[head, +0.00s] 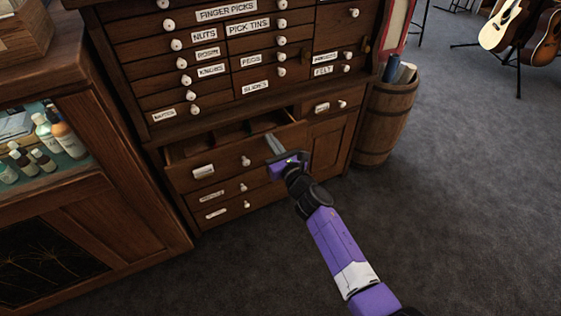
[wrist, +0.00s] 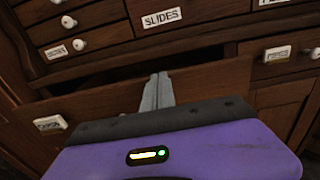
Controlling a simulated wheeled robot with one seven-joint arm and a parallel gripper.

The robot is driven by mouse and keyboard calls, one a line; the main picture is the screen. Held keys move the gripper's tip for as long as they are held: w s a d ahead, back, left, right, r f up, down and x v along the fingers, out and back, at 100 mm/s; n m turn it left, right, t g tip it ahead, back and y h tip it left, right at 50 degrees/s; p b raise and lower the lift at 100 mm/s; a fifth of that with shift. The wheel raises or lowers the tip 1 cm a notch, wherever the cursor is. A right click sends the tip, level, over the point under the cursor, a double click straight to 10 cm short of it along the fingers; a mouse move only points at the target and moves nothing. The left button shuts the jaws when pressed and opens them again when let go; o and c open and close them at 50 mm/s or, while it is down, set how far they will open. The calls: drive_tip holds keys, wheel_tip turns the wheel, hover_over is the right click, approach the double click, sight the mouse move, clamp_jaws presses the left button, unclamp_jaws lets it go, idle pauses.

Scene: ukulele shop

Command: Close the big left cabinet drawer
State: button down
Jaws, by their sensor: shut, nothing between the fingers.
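The big left drawer (head: 220,160) of the wooden cabinet (head: 150,75) is pulled out, and its dark divided inside shows from above. Its front has white knobs and a label, and also shows in the wrist view (wrist: 95,108). My gripper (head: 273,141) is at the right part of this drawer's front, with its fingers shut and empty. In the wrist view the fingertips (wrist: 157,80) reach up to the top edge of the drawer front; I cannot tell whether they touch it. My gripper hides part of the drawer's right end.
Two shallower drawers (head: 222,190) below look shut. Small labelled drawers (head: 240,45) fill the upper cabinet. A glass-fronted counter (head: 90,190) stands close on the left, a barrel (head: 385,120) on the right. The grey carpet (head: 450,200) in front is clear.

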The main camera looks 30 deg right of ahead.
drive_tip(key=w+b, duration=0.3)
drive_tip(key=w, duration=0.3)
drive_tip(key=shift+w, duration=0.25)
drive_tip(key=shift+s, duration=0.1)
